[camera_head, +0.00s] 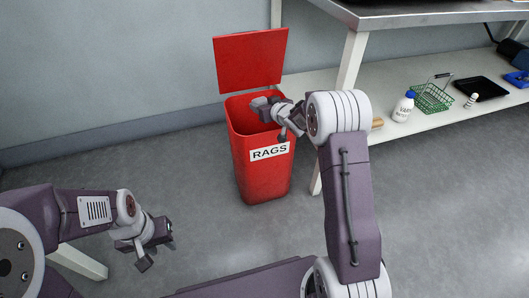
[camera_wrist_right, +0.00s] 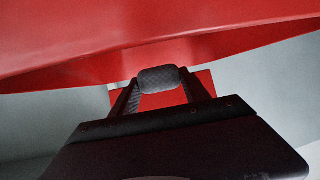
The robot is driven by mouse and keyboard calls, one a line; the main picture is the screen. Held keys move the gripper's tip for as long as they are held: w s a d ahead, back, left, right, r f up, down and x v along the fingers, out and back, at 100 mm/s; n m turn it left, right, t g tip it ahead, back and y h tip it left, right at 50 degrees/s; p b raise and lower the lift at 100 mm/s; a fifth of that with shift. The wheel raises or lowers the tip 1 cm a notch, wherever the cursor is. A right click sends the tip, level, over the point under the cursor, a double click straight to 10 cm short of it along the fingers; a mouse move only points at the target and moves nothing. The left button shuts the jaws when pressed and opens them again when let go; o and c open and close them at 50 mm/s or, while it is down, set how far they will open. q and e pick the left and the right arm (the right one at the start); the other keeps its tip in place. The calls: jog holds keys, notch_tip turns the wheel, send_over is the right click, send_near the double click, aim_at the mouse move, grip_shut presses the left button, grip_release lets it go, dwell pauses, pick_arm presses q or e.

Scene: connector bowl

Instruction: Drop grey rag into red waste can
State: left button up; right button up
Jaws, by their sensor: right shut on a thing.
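The red waste can (camera_head: 262,172), labelled RAGS, stands on the floor with its lid (camera_head: 250,60) raised. My right gripper (camera_head: 272,118) is over the can's open mouth, near its rim. In the right wrist view, my right gripper (camera_wrist_right: 160,84) is shut on the grey rag (camera_wrist_right: 158,77), a small dark bundle between the fingertips. Red surfaces of the can (camera_wrist_right: 170,45) fill the top of that view. I cannot make out the rag clearly in the head view. My left gripper (camera_head: 158,245) is open and empty above the floor at lower left.
A metal table (camera_head: 430,12) stands to the right of the can, one leg close beside it. Its lower shelf (camera_head: 415,122) holds a white bottle (camera_head: 403,106), a green wire basket (camera_head: 433,95) and a black tray (camera_head: 481,89). The floor left of the can is clear.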

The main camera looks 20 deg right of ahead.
jog(key=shift+f, duration=0.1)
jog(key=o, duration=1.4)
jog(key=p+v, duration=0.5)
jog(key=v, duration=0.4)
jog(key=shift+s, duration=0.1)
